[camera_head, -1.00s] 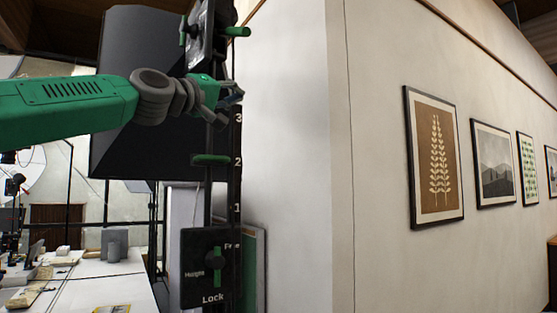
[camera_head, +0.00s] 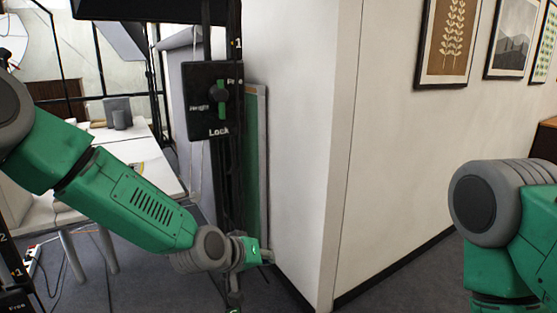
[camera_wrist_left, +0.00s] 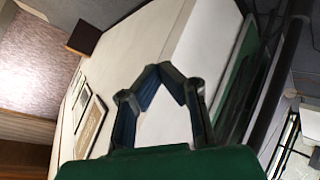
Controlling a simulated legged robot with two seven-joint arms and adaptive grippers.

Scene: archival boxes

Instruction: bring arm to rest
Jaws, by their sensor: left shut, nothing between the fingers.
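My left arm (camera_head: 140,205) comes in from the left in the head view and slopes down to the right. My left gripper (camera_head: 234,298) hangs low at its end, pointing down near the foot of the black stand, its tips close to the bottom edge. In the left wrist view the left gripper's fingers (camera_wrist_left: 163,72) meet at the tips, shut, with nothing seen between them. My right arm (camera_head: 500,225) shows at the right edge of the head view; its gripper is out of view.
A black stand with a lock-and-height plate (camera_head: 212,100) rises beside the left gripper. A white wall (camera_head: 300,130) with framed pictures (camera_head: 448,40) stands right of it. White tables (camera_head: 150,160) are at the left. Grey floor (camera_head: 400,285) lies clear between the arms.

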